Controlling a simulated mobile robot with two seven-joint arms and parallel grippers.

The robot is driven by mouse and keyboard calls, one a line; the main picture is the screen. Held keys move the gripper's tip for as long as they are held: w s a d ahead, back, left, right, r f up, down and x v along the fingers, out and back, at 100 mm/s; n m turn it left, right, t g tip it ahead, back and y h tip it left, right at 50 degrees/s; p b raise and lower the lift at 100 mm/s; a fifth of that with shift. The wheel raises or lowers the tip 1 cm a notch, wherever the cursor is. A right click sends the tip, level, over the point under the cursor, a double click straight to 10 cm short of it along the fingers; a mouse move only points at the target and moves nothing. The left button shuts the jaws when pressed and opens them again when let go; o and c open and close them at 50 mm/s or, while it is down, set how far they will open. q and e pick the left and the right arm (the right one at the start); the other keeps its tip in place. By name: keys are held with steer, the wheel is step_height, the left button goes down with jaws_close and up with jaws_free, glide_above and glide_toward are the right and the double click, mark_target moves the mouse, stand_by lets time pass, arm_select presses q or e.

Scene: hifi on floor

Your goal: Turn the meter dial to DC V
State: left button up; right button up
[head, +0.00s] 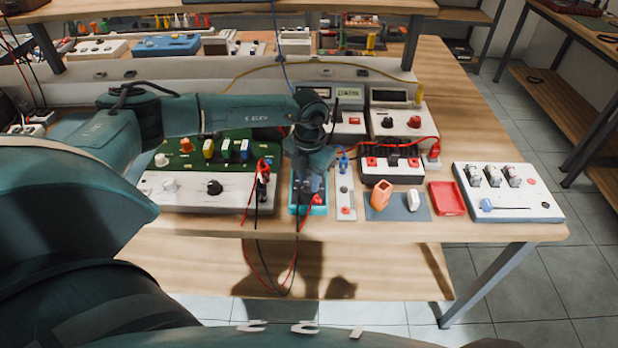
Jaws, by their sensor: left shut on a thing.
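A small teal-cased meter (317,210) lies near the front edge of the bench, at the middle of the head view. My left arm reaches in from the left, and its gripper (309,178) points down over the meter. The gripper is shut on what appears to be the meter's dial. The dial, its markings and most of the meter's face are hidden by the gripper, so I cannot read the setting. My right gripper is not in view.
Red and black leads (262,205) hang over the bench edge left of the meter. A white box with a knob (213,187) stands left. A narrow white strip (345,195), a dark mat (408,208), a red tray (447,198) and a white panel (530,205) lie right.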

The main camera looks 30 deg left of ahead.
arm_select(q)
steer(key=m+b, duration=0.1)
steer(key=m, duration=0.1)
steer(key=shift+f+m, duration=0.15)
steer(key=shift+m, duration=0.15)
steer(key=shift+m+b, duration=0.65)
steer(key=shift+m, duration=0.15)
steer(key=shift+m+b, duration=0.5)
steer(key=shift+m, duration=0.6)
steer(key=shift+m+b, duration=0.4)
steer(key=shift+m, duration=0.4)
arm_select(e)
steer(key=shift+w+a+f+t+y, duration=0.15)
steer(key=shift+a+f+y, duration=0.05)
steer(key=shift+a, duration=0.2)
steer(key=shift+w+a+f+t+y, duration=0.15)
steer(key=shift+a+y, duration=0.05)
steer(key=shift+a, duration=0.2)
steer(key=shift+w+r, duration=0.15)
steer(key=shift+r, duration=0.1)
arm_select(q)
steer(key=o, duration=1)
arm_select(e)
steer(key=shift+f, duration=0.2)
